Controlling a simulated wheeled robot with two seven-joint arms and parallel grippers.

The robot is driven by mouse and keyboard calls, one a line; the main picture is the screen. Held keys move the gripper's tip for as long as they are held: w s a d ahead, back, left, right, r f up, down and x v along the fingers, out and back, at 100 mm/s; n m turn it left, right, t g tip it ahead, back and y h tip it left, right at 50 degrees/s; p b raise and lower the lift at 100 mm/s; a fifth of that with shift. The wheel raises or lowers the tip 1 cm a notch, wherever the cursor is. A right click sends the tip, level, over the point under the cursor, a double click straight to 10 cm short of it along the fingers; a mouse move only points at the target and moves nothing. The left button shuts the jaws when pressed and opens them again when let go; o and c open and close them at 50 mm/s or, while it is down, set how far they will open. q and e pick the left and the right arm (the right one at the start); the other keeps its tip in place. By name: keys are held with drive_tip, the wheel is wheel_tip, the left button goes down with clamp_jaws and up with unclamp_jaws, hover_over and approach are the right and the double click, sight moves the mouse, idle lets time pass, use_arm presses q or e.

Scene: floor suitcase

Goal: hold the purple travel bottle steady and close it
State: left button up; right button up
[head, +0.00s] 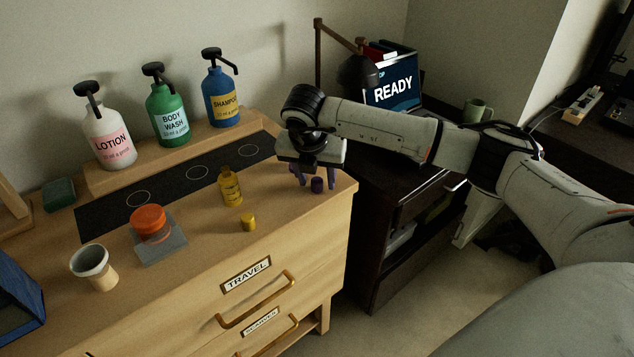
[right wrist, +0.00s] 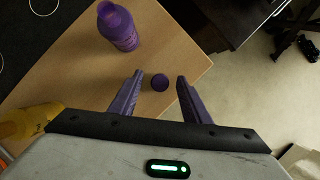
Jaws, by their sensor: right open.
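The purple travel bottle (right wrist: 119,30) stands near the top of the right wrist view, beyond my fingers. In the head view I cannot make it out clearly behind my right gripper. A small purple cap (right wrist: 160,82) lies apart from the bottle on the dresser top; it also shows in the head view (head: 317,185), near the right corner. My right gripper (head: 316,182) is open and points down over the cap. In the right wrist view the cap sits between the two fingers (right wrist: 160,77), with a gap on each side. My left gripper is not in view.
A yellow bottle (head: 231,187) and yellow cap (head: 248,222) are left of my gripper. An orange-lidded jar (head: 149,222) and a cup (head: 94,268) stand farther left. Three pump bottles, including the blue shampoo (head: 222,98), stand on a rear ledge. The dresser edge (head: 345,200) is close right.

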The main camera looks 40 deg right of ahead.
sight(317, 181)
clamp_jaws()
wheel_tip(317, 181, up, 10)
drive_tip(key=b, duration=0.1)
idle(0.5)
